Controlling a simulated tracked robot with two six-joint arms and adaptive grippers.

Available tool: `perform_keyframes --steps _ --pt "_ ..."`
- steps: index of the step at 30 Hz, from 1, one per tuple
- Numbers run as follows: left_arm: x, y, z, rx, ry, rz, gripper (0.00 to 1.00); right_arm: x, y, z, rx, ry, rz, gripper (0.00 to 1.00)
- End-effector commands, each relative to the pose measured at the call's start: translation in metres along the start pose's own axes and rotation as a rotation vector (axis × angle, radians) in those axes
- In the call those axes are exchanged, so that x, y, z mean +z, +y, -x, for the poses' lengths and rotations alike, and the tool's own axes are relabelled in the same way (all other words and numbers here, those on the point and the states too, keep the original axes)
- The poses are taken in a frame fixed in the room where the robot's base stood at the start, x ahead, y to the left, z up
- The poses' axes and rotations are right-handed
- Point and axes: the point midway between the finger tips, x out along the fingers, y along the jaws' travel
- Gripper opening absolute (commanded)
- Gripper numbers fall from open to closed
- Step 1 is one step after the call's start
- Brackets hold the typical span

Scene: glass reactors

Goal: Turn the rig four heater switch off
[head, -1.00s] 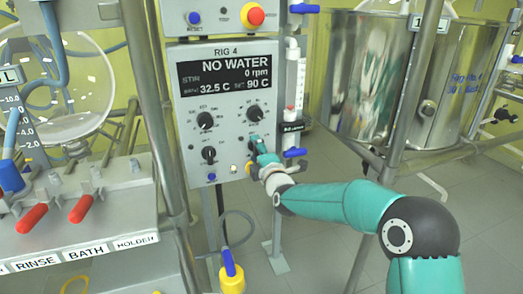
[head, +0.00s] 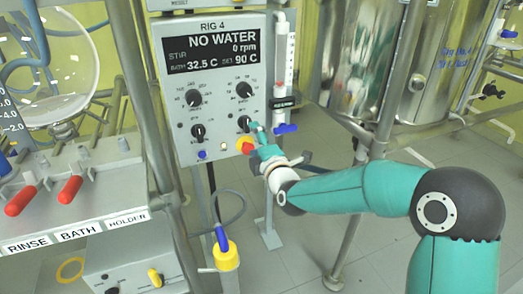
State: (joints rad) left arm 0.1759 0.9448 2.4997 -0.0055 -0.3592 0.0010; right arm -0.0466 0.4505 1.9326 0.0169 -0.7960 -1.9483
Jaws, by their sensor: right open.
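The rig four control panel (head: 221,112) stands upright, its display (head: 213,51) reading NO WATER, 0 rpm, 32.5 C and 90 C. Below the display are black knobs at upper left (head: 193,97), upper right (head: 244,90), lower left (head: 198,131) and lower right (head: 244,122). Their small labels are too small to read, so I cannot tell which is the heater switch. My right gripper (head: 254,129) is open at the lower right knob and partly covers it. I cannot tell whether it touches the knob. My left gripper is not in view.
A red and yellow button (head: 244,145) sits just below the right gripper. A blue-handled valve (head: 286,128) is right of the panel. A bench with red handles (head: 70,190) stands at left. A steel vessel (head: 430,60) and metal posts stand at right.

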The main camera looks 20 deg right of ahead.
Motion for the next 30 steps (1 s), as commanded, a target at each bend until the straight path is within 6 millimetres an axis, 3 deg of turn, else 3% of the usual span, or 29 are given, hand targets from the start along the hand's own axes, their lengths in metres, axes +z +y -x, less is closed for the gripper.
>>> perform_keyframes --steps 3,9,26,30 --pt "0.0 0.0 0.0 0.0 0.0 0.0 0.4 0.0 0.0 0.022 -0.001 0.001 0.0 0.79" --pt "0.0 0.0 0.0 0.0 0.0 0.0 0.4 -0.001 -0.001 0.043 -0.002 0.002 0.001 0.79" --pt "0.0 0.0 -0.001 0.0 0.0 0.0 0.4 0.001 -0.002 0.047 -0.003 -0.001 0.001 0.79" --pt "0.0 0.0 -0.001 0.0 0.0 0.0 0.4 0.007 -0.026 0.043 -0.045 -0.011 0.0 0.79"
